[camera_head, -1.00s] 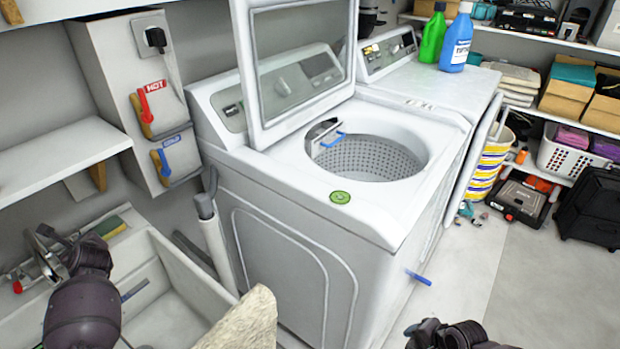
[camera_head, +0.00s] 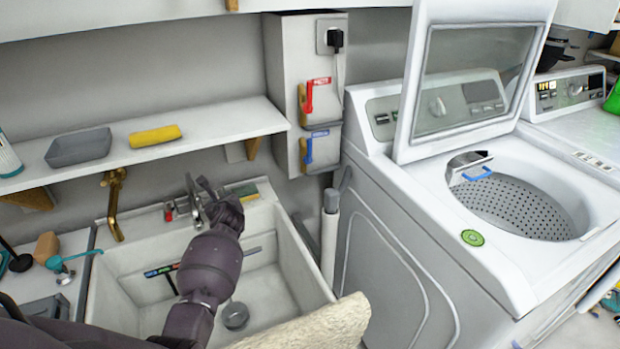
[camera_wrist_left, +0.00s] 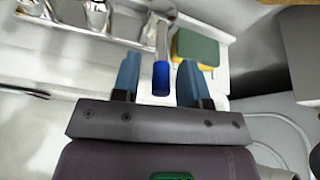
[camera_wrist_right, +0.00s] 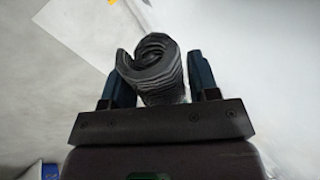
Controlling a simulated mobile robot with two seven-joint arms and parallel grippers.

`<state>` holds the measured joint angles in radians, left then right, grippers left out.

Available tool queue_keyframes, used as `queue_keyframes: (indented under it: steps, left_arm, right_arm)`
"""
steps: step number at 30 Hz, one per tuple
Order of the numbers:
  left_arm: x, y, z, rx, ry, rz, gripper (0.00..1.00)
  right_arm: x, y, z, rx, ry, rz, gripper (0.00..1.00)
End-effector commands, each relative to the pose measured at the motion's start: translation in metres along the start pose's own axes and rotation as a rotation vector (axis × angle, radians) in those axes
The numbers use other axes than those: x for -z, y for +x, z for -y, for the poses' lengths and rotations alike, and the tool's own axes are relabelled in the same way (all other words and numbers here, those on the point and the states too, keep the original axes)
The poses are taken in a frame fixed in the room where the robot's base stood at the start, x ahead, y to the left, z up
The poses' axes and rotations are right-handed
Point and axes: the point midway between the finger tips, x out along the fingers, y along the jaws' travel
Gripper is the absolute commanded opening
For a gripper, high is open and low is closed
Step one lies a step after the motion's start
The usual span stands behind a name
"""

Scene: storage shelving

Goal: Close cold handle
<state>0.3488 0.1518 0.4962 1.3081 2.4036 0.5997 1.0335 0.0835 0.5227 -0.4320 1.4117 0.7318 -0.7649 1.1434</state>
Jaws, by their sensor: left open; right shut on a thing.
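A chrome sink tap handle with a blue tip (camera_wrist_left: 160,78) points down between the two blue fingers of my open left gripper (camera_wrist_left: 160,85) in the left wrist view. I cannot tell whether the fingers touch it. In the head view my left gripper (camera_head: 203,207) is at the tap, hiding much of it. A wall box (camera_head: 284,85) also carries a blue lever (camera_head: 308,150) below a red lever (camera_head: 309,97). In the right wrist view my right gripper (camera_wrist_right: 163,92) is shut on a dark grey ridged thing (camera_wrist_right: 152,68).
The white sink (camera_head: 300,275) lies under the left arm. A shelf (camera_head: 215,128) with a grey tray (camera_head: 78,147) and yellow sponge (camera_head: 155,136) hangs above. The washer (camera_head: 400,230), lid up, stands right. A green-and-yellow sponge (camera_wrist_left: 195,45) lies beside the tap.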

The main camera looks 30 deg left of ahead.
Motion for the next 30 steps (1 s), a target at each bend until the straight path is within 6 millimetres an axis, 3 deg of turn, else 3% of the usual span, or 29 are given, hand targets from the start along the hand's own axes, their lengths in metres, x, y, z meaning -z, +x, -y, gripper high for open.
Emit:
queue_keyframes:
  steps: [9,15,21,30]
  left_arm:
    - [-0.003,-0.063,0.001,0.001,-0.004,0.001,0.4]
    - [-0.002,-0.09,0.001,0.001,-0.003,0.001,0.4]
    - [-0.001,-0.101,0.0,0.0,-0.001,0.001,0.4]
    - [-0.001,-0.101,0.0,0.0,-0.001,0.001,0.4]
  right_arm:
    - [0.005,-0.024,0.022,0.023,-0.008,-0.014,0.27]
    - [0.006,-0.029,0.027,0.027,-0.01,-0.017,0.27]
    - [0.007,-0.031,0.028,0.029,-0.01,-0.018,0.27]
    - [0.007,-0.031,0.028,0.029,-0.01,-0.018,0.27]
